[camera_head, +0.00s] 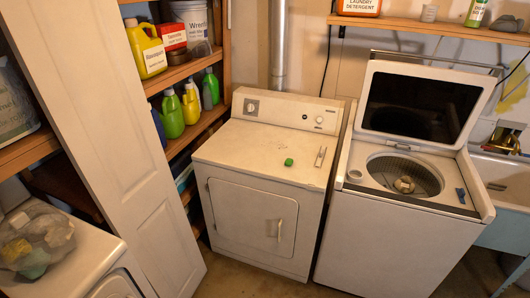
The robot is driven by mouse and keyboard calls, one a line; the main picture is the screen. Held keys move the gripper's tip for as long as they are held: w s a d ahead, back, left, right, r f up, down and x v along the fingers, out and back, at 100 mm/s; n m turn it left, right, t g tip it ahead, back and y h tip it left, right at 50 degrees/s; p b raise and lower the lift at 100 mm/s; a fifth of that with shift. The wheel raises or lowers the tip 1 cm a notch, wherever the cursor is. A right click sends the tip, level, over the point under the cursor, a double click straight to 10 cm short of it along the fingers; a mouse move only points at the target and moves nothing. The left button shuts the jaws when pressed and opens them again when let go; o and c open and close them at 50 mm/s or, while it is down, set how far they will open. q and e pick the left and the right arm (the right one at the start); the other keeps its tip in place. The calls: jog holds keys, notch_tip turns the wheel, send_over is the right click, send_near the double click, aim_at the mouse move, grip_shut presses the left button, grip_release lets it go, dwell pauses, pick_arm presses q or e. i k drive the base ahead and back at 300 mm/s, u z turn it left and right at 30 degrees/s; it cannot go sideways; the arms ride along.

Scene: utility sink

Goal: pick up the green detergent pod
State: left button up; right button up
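The green detergent pod (289,162) is a small green block on the white top of the dryer (240,149), right of the middle and towards the front edge. Nothing covers it. A narrow pale object (321,157) lies a little to its right, apart from it. Neither of my grippers shows in the head view.
A washer (385,238) with its lid (416,103) raised stands right of the dryer, with a small blue object (461,196) on its rim. A white door (120,150) stands left, before shelves of bottles. A clear bag (36,238) sits on a white appliance. Bare floor (245,282) lies ahead.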

aim_at(289, 161)
jog(key=u, duration=0.15)
jog(key=i, duration=1.65)
jog(key=z, duration=0.25)
